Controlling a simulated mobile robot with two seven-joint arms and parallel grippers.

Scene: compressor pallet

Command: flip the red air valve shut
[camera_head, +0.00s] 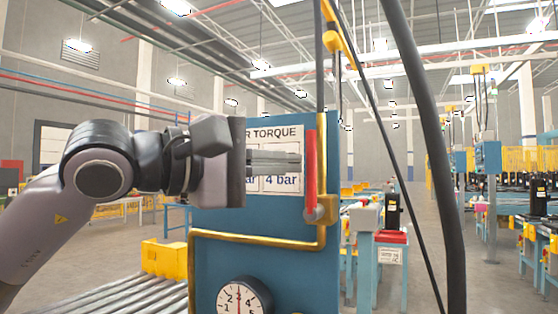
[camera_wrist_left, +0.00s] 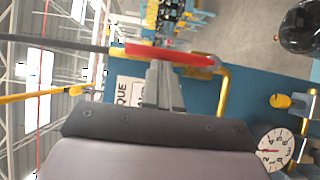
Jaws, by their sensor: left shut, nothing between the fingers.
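The red air valve handle (camera_head: 311,168) stands upright along the right edge of the blue panel (camera_head: 260,262), beside the yellow pipe. Its lower end meets a pivot on the pipe. In the left wrist view the red handle (camera_wrist_left: 170,54) lies across the picture just beyond the fingertips. My left gripper (camera_head: 300,161) is shut and empty, its fingers pointing right at the handle's middle. The fingertips are very close to the handle; I cannot tell whether they touch. The left gripper also shows in the left wrist view (camera_wrist_left: 160,64). My right gripper is not in view.
A yellow pipe (camera_head: 260,240) runs across the panel below the gripper. A round gauge (camera_head: 241,298) sits lower on the panel. A torque sign (camera_head: 285,150) is behind the fingers. A thick dark hose (camera_head: 432,130) hangs at right. A roller conveyor (camera_head: 125,294) lies at lower left.

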